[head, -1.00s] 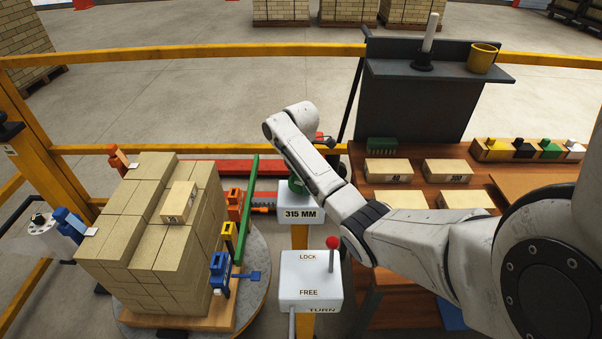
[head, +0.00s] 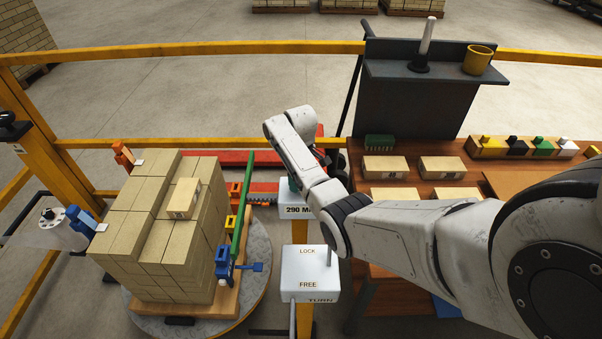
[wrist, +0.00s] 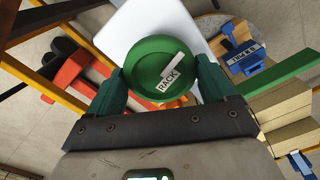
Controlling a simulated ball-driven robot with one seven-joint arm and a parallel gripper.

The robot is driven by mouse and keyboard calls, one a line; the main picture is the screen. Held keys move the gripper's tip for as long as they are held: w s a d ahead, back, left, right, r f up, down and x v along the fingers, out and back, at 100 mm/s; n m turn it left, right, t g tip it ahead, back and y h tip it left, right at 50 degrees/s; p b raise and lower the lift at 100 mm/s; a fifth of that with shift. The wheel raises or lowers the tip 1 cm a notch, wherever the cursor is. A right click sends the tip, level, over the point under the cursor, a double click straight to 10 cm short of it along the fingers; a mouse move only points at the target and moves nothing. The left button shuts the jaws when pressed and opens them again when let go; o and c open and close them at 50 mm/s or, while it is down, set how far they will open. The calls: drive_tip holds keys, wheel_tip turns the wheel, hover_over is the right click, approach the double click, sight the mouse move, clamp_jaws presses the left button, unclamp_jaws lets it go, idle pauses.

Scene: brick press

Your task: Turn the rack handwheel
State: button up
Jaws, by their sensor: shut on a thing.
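The rack handwheel (wrist: 145,60) is a round green wheel with a white RACK label in the wrist view. My gripper (wrist: 161,74) is shut on it, with one dark green finger at each side of its rim. In the head view my arm hides most of the wheel and the gripper. The white readout plate (head: 298,210) below the wheel reads 290, and my arm covers its right end. The red toothed rack (head: 264,187) runs left from the wheel's post.
At left, a brick stack (head: 160,235) sits on a round turntable (head: 262,265) beside a long green bar (head: 242,205). A brown bench (head: 440,158) with bricks is at right.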

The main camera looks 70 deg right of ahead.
drive_tip(key=m+p, duration=0.1)
drive_tip(key=m, duration=0.4)
drive_tip(key=shift+r+m, duration=0.1)
drive_tip(key=shift+m, duration=0.3)
drive_tip(key=m, duration=1)
drive_tip(key=shift+m, duration=0.4)
drive_tip(key=m, duration=0.5)
drive_tip(key=shift+w, duration=0.1)
drive_tip(key=m+b, duration=0.1)
drive_tip(key=m, duration=0.4)
drive_tip(key=shift+m, duration=0.4)
drive_tip(key=m+b, duration=0.2)
drive_tip(key=m, duration=0.3)
drive_tip(key=shift+m, duration=0.3)
drive_tip(key=m+b, duration=0.1)
drive_tip(key=m, duration=0.4)
drive_tip(key=shift+b, duration=0.4)
drive_tip(key=m+b, duration=0.2)
drive_tip(key=m, duration=0.3)
drive_tip(key=shift+m, duration=0.3)
